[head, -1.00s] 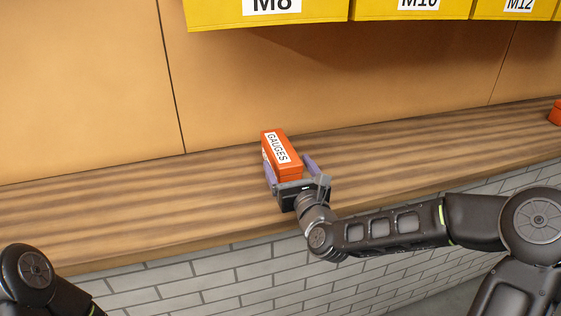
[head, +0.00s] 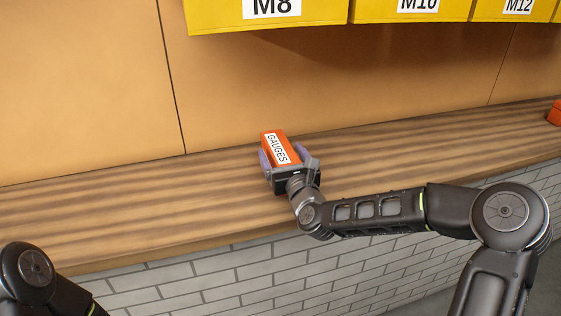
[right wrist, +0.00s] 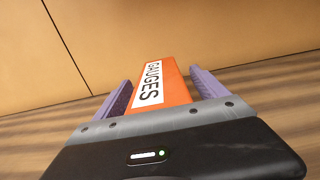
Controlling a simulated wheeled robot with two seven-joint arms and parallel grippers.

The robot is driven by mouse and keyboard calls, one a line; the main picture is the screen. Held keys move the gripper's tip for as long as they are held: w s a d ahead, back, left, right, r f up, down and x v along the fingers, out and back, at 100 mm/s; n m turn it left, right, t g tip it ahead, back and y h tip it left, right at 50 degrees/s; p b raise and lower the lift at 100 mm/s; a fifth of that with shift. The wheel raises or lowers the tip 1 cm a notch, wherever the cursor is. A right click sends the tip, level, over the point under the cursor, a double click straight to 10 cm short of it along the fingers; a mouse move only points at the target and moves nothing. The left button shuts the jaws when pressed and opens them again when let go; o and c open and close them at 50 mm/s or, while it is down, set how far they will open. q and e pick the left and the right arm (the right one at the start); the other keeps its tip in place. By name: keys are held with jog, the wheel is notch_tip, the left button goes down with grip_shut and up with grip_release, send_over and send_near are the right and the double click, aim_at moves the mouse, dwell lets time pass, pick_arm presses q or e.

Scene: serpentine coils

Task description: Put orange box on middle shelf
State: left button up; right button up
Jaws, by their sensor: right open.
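The orange box (head: 274,147), labelled GAUGES, stands on the wooden shelf close to the back panel. My right gripper (head: 282,158) is open, with its purple fingers on either side of the box. In the right wrist view the box (right wrist: 172,80) sits between the two fingers of the gripper (right wrist: 160,92), and a gap shows beside the right finger. The lower part of the box is hidden by the gripper. Of my left arm only a dark link shows at the lower left; its gripper is out of view.
Yellow bins marked M8 (head: 270,18), M10 (head: 410,10) and M12 hang above. Another orange-red object (head: 555,113) lies at the far right. A grey brick wall (head: 210,285) is below the shelf.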

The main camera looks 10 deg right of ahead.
dwell(0.4)
grip_shut()
dwell(0.8)
jog(key=shift+r, duration=0.1)
